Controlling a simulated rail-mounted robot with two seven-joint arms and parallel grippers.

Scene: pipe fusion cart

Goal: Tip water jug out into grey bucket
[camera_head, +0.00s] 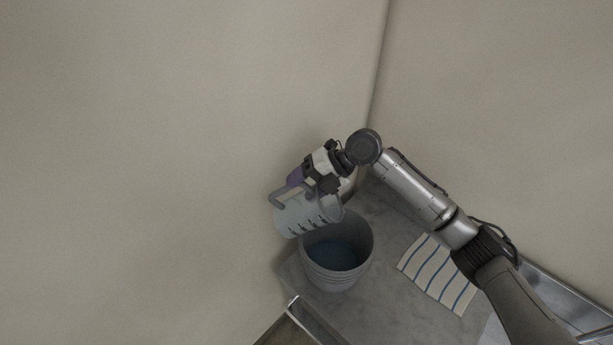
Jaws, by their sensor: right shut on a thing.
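The water jug (293,217) is a pale translucent jug with a grey handle and dark marks on its side. It is held tilted above the left rim of the grey bucket (333,282). The bucket stands upright on the grey cart top, and its inside looks dark bluish at the bottom. My right gripper (312,186) is shut on the jug at its upper side; its fingertips are partly hidden. I cannot tell whether water is flowing from the jug. My left gripper is not in view.
A white cloth with blue stripes (437,273) lies on the grey cart top (385,318), right of the bucket. A metal rail (313,322) runs along the cart's front left edge. Beige walls (170,150) meet in a corner close behind the bucket.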

